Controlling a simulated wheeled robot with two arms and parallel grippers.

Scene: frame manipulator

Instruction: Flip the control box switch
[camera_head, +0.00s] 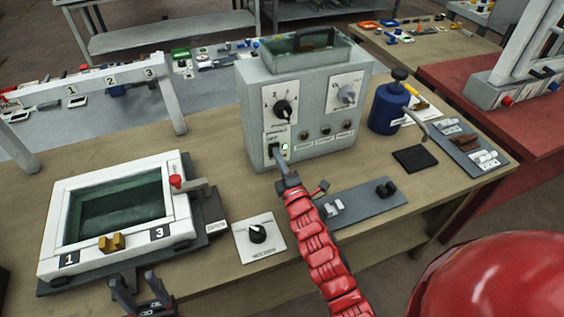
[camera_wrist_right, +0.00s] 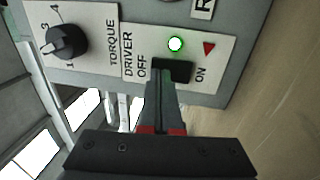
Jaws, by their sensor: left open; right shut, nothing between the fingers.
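The grey control box (camera_head: 313,150) stands on the wooden table, with knobs and a switch panel on its front. Its black switch (camera_wrist_right: 172,70) sits between the OFF and ON labels in the right wrist view, under a lit green lamp (camera_wrist_right: 175,44). The lamp also shows in the head view. My right gripper (camera_wrist_right: 165,82) is shut and empty, its fingertips at the switch and partly covering it. I cannot tell whether they touch it. My left gripper (camera_head: 141,287) is open and empty at the bottom left, in front of the framed panel.
A white framed panel (camera_head: 180,212) lies left of the box. A knob plate (camera_head: 259,242) and a grey plate (camera_head: 368,205) lie in front of the box. A blue canister (camera_head: 386,110) stands to its right. A green tray (camera_head: 300,56) rests on top of the box.

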